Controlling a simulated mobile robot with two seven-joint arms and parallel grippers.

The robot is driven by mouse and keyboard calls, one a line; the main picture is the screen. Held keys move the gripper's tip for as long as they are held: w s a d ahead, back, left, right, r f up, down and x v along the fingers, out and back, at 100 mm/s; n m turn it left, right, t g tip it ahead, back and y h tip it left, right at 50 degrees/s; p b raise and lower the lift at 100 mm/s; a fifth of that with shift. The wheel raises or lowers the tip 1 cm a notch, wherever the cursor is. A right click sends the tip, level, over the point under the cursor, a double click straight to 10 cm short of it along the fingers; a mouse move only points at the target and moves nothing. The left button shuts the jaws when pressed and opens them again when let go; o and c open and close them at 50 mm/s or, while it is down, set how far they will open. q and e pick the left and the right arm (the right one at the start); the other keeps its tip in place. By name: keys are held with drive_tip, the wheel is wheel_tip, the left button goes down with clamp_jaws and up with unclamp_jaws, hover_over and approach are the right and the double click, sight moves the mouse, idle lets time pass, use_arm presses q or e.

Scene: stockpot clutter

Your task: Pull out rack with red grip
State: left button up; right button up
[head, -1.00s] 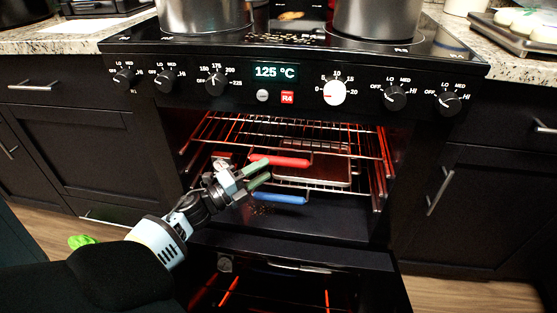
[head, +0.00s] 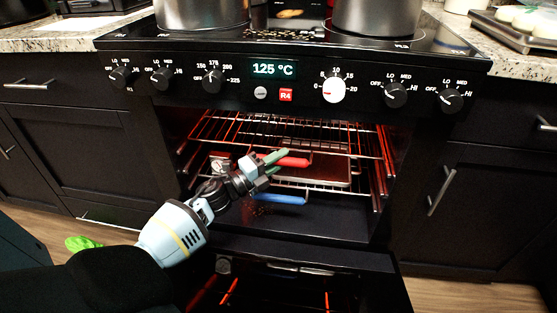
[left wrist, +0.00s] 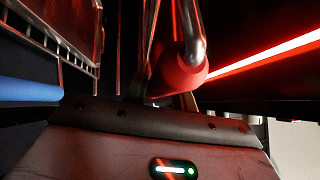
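The red grip (head: 292,162) is a horizontal bar at the front of the upper oven rack (head: 330,146). My left gripper (head: 280,160) is at the left end of the red grip, its green fingers apart with the grip's end between or just beside them. In the left wrist view the red grip (left wrist: 178,75) is close in front of the palm, its metal rod bending upward; the fingers are mostly hidden there. I see no firm closing on the grip. My right gripper is not in view.
A blue grip (head: 277,199) is on the lower rack, just below my gripper; it also shows at the left wrist view's left edge (left wrist: 28,90). A tray (head: 325,172) lies inside the oven. The open oven door (head: 300,258) is below. Pots (head: 375,18) stand on the hob.

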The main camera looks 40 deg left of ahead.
use_arm(q)
clamp_jaws()
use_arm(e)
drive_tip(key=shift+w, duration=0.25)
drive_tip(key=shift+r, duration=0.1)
